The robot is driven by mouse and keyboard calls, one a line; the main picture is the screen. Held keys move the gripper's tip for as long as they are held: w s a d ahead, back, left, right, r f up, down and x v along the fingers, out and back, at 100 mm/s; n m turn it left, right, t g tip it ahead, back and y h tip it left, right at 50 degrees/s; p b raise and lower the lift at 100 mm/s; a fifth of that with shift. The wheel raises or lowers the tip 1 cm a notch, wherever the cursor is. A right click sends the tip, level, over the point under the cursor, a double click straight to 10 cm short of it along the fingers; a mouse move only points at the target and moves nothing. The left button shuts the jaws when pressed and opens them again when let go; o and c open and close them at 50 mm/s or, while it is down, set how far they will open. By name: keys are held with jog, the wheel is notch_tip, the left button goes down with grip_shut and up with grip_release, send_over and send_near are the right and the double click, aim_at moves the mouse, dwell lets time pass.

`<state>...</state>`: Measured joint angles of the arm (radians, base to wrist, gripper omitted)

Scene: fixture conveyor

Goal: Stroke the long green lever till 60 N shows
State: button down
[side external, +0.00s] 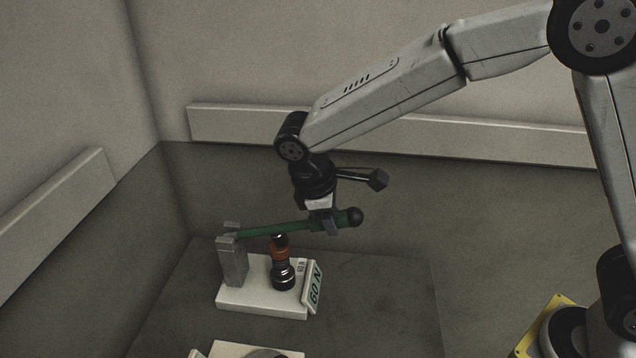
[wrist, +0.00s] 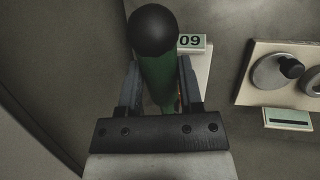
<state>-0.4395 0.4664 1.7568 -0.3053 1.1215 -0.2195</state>
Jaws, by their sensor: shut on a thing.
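The long green lever (side external: 278,228) is hinged on a grey post (side external: 233,262) at its left and rises slightly to a black ball knob (side external: 355,217) at its right end. My gripper (side external: 325,226) is shut on the lever just inside the knob. In the wrist view the green lever (wrist: 160,82) runs between my two fingers, with the knob (wrist: 153,30) beyond them. Under the lever stands an upright plunger (side external: 281,268) with an orange-red band and a dark base.
The lever unit stands on a white base (side external: 262,308) on a dark grey table (side external: 400,310). Another fixture (wrist: 280,92) with round metal parts is nearby, cut off at the bottom of the side view. Walls with pale rails (side external: 230,122) stand behind and at left. The table's right part is clear.

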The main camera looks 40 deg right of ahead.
jog(key=r, duration=0.1)
jog(key=r+g+h, duration=0.1)
jog(key=w+a+r, duration=0.1)
jog(key=shift+w+a+r, duration=0.1)
jog(key=shift+r, duration=0.05)
jog(key=shift+w+a+r+g+h, duration=0.35)
jog(key=shift+r+h, duration=0.05)
jog(key=shift+r, duration=0.25)
jog(key=shift+w+a+r+g+h, duration=0.3)
jog(key=shift+r+h, duration=0.1)
jog(key=shift+r, duration=0.2)
jog(key=shift+w+a+r+g+h, duration=0.35)
jog(key=shift+r+h, duration=0.05)
jog(key=shift+r, duration=0.25)
jog(key=shift+c, duration=1.3)
grip_release()
jog(key=shift+n, duration=0.3)
jog(key=shift+r, duration=0.2)
